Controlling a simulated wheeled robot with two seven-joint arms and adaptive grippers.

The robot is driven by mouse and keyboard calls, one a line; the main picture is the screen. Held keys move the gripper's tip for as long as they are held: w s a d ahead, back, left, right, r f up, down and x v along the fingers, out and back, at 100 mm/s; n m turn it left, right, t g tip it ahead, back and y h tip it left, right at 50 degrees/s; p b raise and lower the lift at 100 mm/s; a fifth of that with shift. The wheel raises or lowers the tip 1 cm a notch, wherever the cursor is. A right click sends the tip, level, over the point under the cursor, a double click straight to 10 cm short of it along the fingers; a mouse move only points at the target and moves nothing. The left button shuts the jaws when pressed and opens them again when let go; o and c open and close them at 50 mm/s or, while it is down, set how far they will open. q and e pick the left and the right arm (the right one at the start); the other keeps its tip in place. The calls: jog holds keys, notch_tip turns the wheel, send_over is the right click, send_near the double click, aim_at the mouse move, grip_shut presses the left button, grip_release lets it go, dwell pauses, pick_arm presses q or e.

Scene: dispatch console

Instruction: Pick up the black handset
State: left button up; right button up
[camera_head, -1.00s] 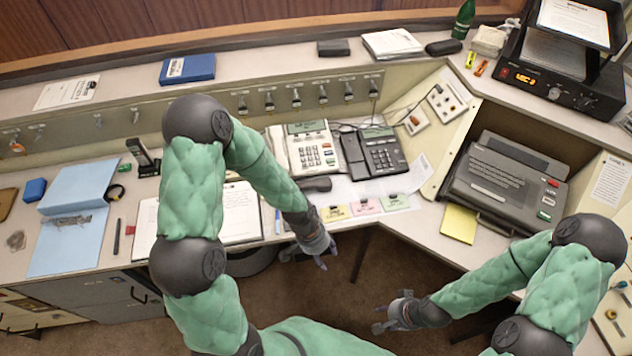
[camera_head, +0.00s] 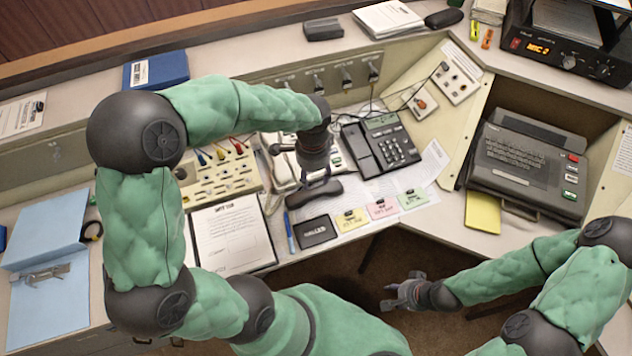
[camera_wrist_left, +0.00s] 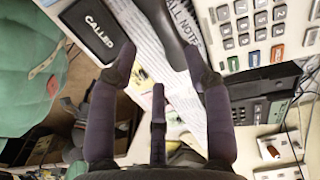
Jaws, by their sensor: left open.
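The loose black handset (camera_head: 314,193) lies on the papers on the desk, in front of the white phone (camera_head: 342,160). My left gripper (camera_head: 318,178) is open and empty just above it, fingers pointing down. In the left wrist view, the handset (camera_wrist_left: 164,28) extends between and beyond the spread fingers (camera_wrist_left: 160,62); I cannot tell whether they touch it. My right gripper (camera_head: 388,297) hangs off the desk's front edge, empty, with its fingers apart.
A black desk phone (camera_head: 382,145) stands right of the white phone. A black "CALLED" pad (camera_head: 318,231), a blue pen (camera_head: 290,232) and coloured notes (camera_head: 383,208) lie close by. A clipboard (camera_head: 229,234) is to the left.

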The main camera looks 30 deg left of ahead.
aim_at(315, 193)
pick_arm(q)
jog(key=shift+a, duration=0.1)
notch_tip(315, 193, down, 6)
jog(key=shift+r+b, duration=0.2)
jog(key=shift+b, duration=0.95)
jog(key=f+b, duration=0.2)
jog(key=f, duration=0.1)
jog(key=f+b, duration=0.1)
jog(key=f, duration=0.1)
jog(key=shift+w+d, duration=0.15)
jog(key=shift+d, duration=0.15)
grip_shut()
jog(key=shift+r, duration=0.1)
